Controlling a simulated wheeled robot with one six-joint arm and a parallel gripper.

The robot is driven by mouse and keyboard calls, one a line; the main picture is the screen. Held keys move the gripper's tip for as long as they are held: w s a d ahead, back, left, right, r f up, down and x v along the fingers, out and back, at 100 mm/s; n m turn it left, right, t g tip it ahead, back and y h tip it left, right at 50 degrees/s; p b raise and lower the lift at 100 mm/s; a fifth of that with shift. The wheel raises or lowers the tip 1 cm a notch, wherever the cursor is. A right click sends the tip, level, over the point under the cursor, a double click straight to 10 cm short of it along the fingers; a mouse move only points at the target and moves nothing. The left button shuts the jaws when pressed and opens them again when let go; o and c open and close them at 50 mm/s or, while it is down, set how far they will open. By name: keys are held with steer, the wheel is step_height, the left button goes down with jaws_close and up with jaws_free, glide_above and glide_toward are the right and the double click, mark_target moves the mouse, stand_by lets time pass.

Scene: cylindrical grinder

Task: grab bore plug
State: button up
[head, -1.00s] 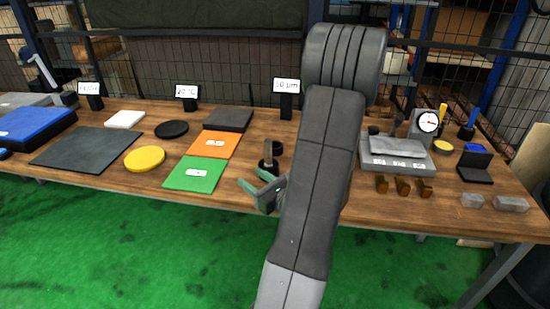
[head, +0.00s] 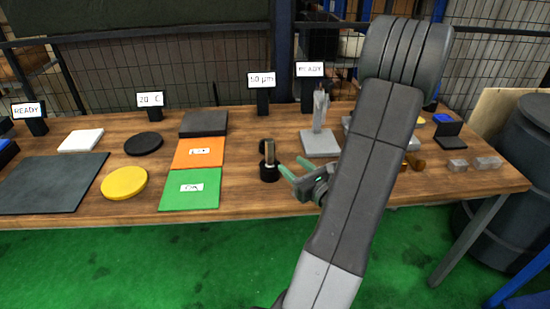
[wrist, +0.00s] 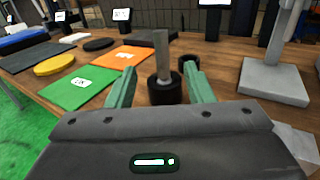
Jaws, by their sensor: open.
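The bore plug appears to be an upright grey metal pin (wrist: 161,56) on a dark round base (wrist: 164,88). In the head view it stands near the table's front edge, right of the green mat, with its dark base (head: 269,173) on the wood. My gripper (head: 290,165) is just right of it, with its green fingers spread and pointing toward it. In the wrist view the plug stands between the two fingertips (wrist: 159,74), slightly beyond them. I cannot tell whether any finger touches it. The gripper holds nothing.
A small black ring (wrist: 188,63) sits just behind the plug. A grey stand (head: 320,143) with an upright post is behind my gripper. Green (head: 190,200) and orange (head: 197,153) mats lie left. Clear wood separates the green mat and the plug.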

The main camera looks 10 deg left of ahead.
mark_target(272, 150)
steer(key=x, duration=0.6)
steer(key=shift+w+a+p, duration=0.25)
steer(key=shift+a+p, duration=0.05)
steer(key=shift+p, duration=0.05)
steer(key=shift+f+p+x, duration=0.15)
steer(key=shift+p+x, duration=0.05)
steer(key=shift+x, duration=0.8)
steer(key=shift+f+p+x, duration=0.15)
steer(key=shift+f+x, duration=0.05)
steer(key=shift+x, duration=0.75)
steer(key=shift+f+p+x, duration=0.15)
steer(key=shift+p+x, duration=0.05)
steer(key=shift+x, duration=0.8)
steer(key=shift+w+d, duration=0.1)
steer(key=shift+c, duration=0.5)
jaws_close()
